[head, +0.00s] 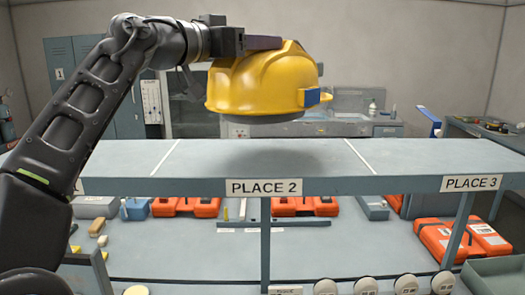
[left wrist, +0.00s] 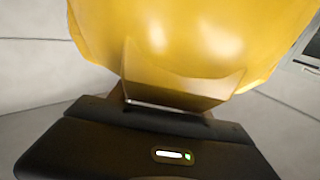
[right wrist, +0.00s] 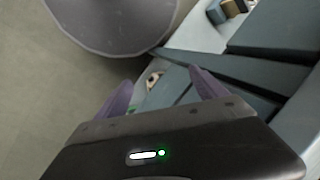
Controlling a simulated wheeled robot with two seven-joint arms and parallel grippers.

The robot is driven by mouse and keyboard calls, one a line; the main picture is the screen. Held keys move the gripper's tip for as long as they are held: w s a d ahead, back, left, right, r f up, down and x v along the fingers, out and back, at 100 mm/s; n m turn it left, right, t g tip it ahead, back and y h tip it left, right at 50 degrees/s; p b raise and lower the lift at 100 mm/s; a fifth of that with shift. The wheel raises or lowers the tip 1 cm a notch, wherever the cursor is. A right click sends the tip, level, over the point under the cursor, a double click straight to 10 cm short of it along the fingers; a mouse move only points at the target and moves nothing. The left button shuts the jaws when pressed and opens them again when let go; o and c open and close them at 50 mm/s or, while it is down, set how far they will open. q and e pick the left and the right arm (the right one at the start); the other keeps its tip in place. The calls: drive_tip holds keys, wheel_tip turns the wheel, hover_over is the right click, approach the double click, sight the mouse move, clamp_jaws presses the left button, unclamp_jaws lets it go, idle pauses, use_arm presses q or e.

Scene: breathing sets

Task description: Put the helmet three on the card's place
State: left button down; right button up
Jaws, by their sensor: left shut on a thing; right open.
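A yellow helmet (head: 262,85) with a blue piece at its side hangs above the upper shelf (head: 210,160), over the section labelled PLACE 2 (head: 264,188). A shadow lies on the shelf below it, and the helmet looks clear of the surface. My left gripper (head: 262,43) is shut on the helmet's top. In the left wrist view the helmet (left wrist: 190,45) fills the top of the frame. My right gripper (right wrist: 162,88) is open and empty, seen only in the right wrist view. No card is clearly seen.
A PLACE 3 label (head: 472,183) marks the shelf's right section, which looks bare. Thin white lines divide the shelf top. Below stand orange cases (head: 462,240), a blue box (head: 135,209) and several round pale items (head: 406,285). Grey lockers (head: 75,65) stand behind.

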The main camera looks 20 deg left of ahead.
use_arm(q)
drive_tip(key=shift+w+f, duration=0.1)
drive_tip(key=shift+f, duration=2.95)
drive_tip(key=shift+f, duration=1.9)
drive_tip(key=shift+c, duration=2.4)
unclamp_jaws()
drive_tip(key=shift+f, duration=0.2)
